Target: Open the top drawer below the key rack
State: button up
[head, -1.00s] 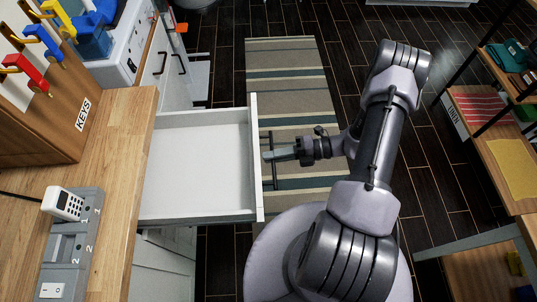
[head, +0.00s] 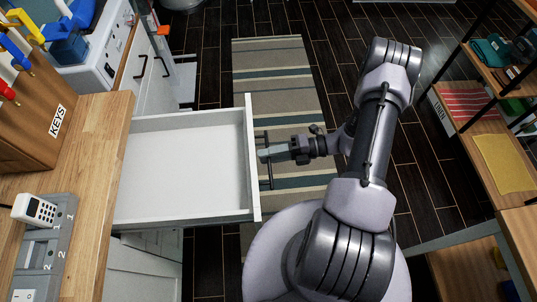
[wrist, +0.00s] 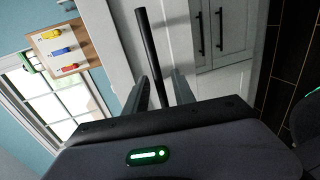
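The top drawer (head: 190,165) is pulled well out from under the wooden counter, and its white inside looks empty. Its dark bar handle (head: 269,170) is on the outer face of the drawer front. My gripper (head: 264,154) is at this handle. In the wrist view the handle (wrist: 149,45) runs between the two fingers (wrist: 162,90), which close around it; the exact contact is partly hidden. The key rack (head: 35,120), marked KEYS, stands on the counter at the left, and it also shows in the wrist view (wrist: 85,51).
A grey switch panel with a white handset (head: 35,209) lies on the counter (head: 100,150). A striped rug (head: 275,80) covers the floor beyond the drawer. A shelf unit (head: 490,140) stands at the right. Lower cabinet doors (head: 145,270) are beneath the drawer.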

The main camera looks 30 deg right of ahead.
dwell(0.4)
jog(key=p+v, duration=0.2)
jog(key=v, duration=1.5)
jog(key=shift+d+p, duration=0.2)
jog(key=shift+p, duration=0.15)
